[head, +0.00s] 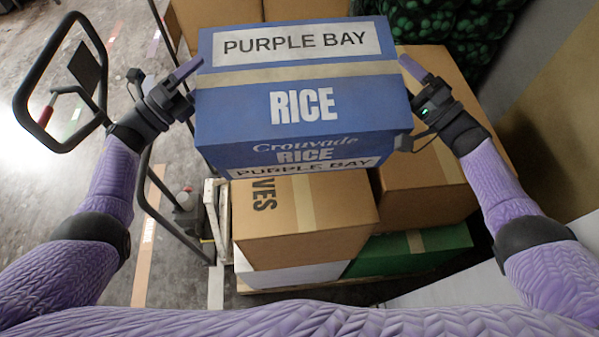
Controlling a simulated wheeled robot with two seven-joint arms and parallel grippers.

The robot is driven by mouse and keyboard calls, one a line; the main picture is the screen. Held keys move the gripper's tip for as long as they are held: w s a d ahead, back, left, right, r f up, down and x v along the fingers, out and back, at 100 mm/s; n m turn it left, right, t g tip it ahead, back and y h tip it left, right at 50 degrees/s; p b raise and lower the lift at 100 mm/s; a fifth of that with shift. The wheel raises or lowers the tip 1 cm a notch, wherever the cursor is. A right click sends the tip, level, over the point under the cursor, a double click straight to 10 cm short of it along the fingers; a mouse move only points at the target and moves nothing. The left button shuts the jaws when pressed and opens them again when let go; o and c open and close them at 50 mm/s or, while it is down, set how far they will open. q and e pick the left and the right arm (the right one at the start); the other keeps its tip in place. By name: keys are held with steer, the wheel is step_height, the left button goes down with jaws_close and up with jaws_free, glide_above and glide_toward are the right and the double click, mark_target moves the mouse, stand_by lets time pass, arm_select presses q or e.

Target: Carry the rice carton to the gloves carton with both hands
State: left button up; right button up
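The blue rice carton (300,105), with a tan tape band and "PURPLE BAY" labels, is between my two hands in the head view. My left gripper (186,76) is at its left side and my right gripper (413,72) is at its right side. The fingers are partly hidden, so I cannot tell their opening or whether they press on the carton. The brown gloves carton (335,208), with "VES" showing, is just below the rice carton in the picture. The rice carton hides its far part. I cannot tell whether the two cartons touch.
Brown cartons (425,190) stand right of the gloves carton. A green carton (410,250) and a white one (290,273) lie beneath, on a pallet. A cart with a black handle (30,110) stands left. Green sacks (440,22) are at the back right. Floor shows at left.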

arm_select(q)
steer(key=shift+r, duration=0.2)
arm_select(e)
steer(key=shift+r, duration=0.2)
steer(key=shift+s+a, duration=0.15)
arm_select(q)
steer(key=v, duration=1.2)
steer(key=shift+f, duration=0.3)
arm_select(e)
steer(key=v, duration=0.7)
steer(key=shift+s, duration=0.15)
steer(key=shift+f, duration=0.15)
